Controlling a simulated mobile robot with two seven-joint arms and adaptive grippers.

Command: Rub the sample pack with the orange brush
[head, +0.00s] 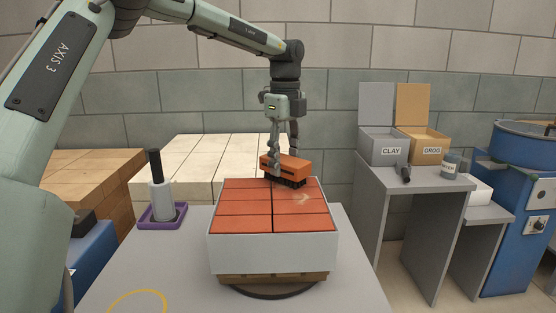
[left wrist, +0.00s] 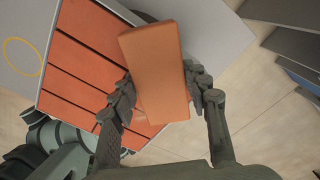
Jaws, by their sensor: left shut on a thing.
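The sample pack (head: 272,246) is a block of red-orange bricks in a white band, on a low wooden base over a dark round plate. A pale mark lies on its top at the right. The orange brush (head: 288,167), with dark bristles, is at the far right of the pack's top; I cannot tell whether the bristles touch it. My left gripper (head: 283,160) points down and is shut on the brush. In the left wrist view the fingers (left wrist: 162,88) hold the brush (left wrist: 155,70) from both sides, and it hides part of the pack (left wrist: 88,48). My right gripper is out of view.
The grey table (head: 150,270) has free room around the pack. Pale blocks (head: 190,150) are stacked behind. CLAY (head: 378,150) and GROG (head: 428,150) boxes stand on a separate bench at right.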

